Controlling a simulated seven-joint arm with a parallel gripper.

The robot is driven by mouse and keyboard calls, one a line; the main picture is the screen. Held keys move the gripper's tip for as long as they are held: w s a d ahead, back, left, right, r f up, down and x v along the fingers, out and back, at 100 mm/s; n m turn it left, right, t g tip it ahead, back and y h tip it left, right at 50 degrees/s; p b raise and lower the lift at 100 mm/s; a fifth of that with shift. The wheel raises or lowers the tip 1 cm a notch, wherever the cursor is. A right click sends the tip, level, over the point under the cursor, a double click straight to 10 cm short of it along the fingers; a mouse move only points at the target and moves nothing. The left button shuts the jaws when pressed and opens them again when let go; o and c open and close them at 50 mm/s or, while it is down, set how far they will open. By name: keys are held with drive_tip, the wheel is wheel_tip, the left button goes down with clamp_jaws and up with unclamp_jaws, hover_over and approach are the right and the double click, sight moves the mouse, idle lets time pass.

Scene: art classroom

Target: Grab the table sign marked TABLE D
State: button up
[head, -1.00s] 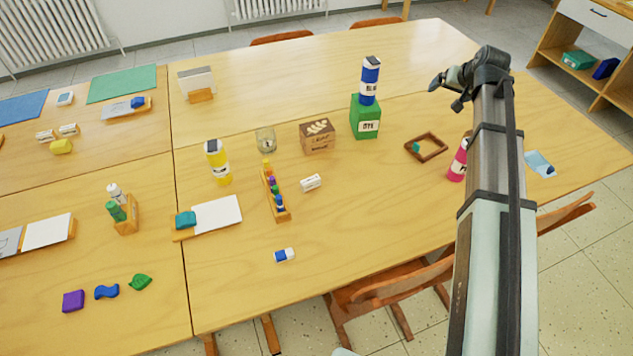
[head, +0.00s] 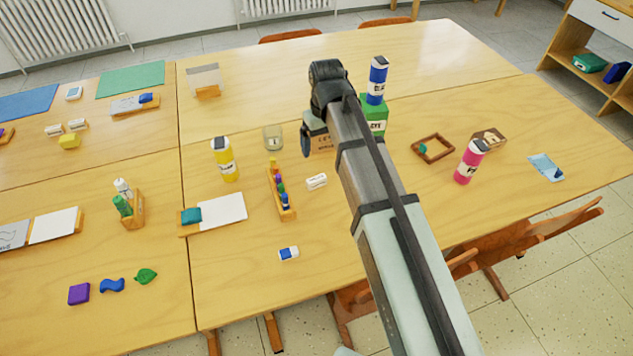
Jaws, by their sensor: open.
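A pale card in a small wooden stand (head: 204,80) stands upright on the far left part of the right-hand table. It looks like a table sign, but I cannot read any marking on it from here. My gripper (head: 306,145) is over the middle of the table, to the right of the card and nearer to me, well apart from it. It is open and holds nothing that I can see.
A glass jar (head: 273,138), a yellow bottle (head: 225,160) and a brown box (head: 322,144) stand near my gripper. A blue bottle (head: 376,80) tops the green box (head: 374,114). A pink bottle (head: 469,162) stands right. The tabletop behind is clear.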

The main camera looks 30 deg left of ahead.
drive_tip(key=s, duration=0.2)
hover_over(317, 179)
drive_tip(key=f, duration=0.8)
drive_tip(key=shift+s+f, duration=0.2)
drive_tip(key=shift+f, duration=0.1)
drive_tip(key=shift+w+f, duration=0.2)
drive_tip(key=shift+f, duration=2.5)
drive_tip(key=shift+c, duration=0.4)
drive_tip(key=c, duration=0.9)
drive_tip(key=shift+c, duration=0.2)
